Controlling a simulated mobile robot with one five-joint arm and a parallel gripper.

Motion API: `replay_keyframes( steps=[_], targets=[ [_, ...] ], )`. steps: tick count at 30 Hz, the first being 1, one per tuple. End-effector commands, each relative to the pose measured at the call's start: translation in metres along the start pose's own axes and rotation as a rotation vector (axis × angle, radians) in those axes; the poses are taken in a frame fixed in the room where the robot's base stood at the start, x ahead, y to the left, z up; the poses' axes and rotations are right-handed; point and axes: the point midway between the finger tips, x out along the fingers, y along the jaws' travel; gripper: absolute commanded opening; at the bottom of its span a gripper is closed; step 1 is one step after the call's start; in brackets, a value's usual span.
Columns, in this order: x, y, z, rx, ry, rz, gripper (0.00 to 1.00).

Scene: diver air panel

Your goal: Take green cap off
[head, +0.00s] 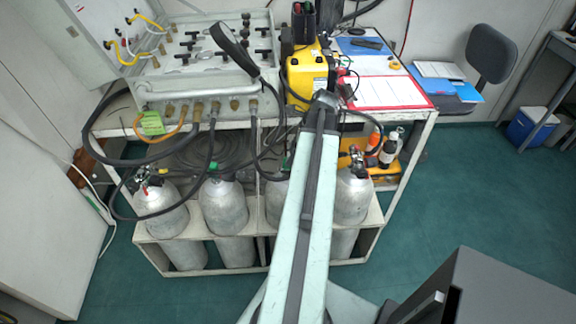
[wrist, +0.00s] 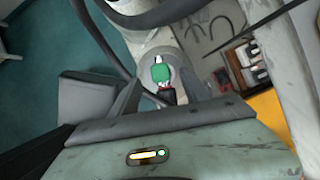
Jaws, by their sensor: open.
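A green cap (wrist: 162,73) sits on the valve of a grey cylinder in the wrist view, just beyond my gripper. A dark red and black part (wrist: 167,95) lies directly below it in the picture. In the head view, green shows on top of the second cylinder from the left (head: 213,167), and another bit of green shows on the third, partly behind my arm. I cannot tell which one the wrist view shows. My gripper (wrist: 150,112) is open, apart from the cap, with its dark edge low in the wrist view. My arm hides it in the head view.
Several grey cylinders (head: 160,210) stand in a white rack under the bench. Black hoses (head: 212,140) hang before them, and one (wrist: 100,40) crosses left of the cap in the wrist view. A yellow case (head: 307,75) stands on the bench.

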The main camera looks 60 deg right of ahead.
Motion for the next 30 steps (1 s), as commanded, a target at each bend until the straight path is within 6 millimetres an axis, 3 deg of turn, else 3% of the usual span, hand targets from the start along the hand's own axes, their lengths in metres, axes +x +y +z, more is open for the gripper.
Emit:
replay_keyframes(
  steps=[7, 15, 21, 30],
  targets=[
    [0.046, -0.001, -0.002, -0.001, 0.000, 0.000, 0.55],
    [0.046, -0.001, 0.001, 0.000, 0.000, -0.001, 0.55],
    [0.046, -0.001, 0.001, 0.000, 0.000, -0.001, 0.00],
    [0.044, -0.001, 0.001, 0.001, 0.000, -0.001, 0.00]
  ],
)
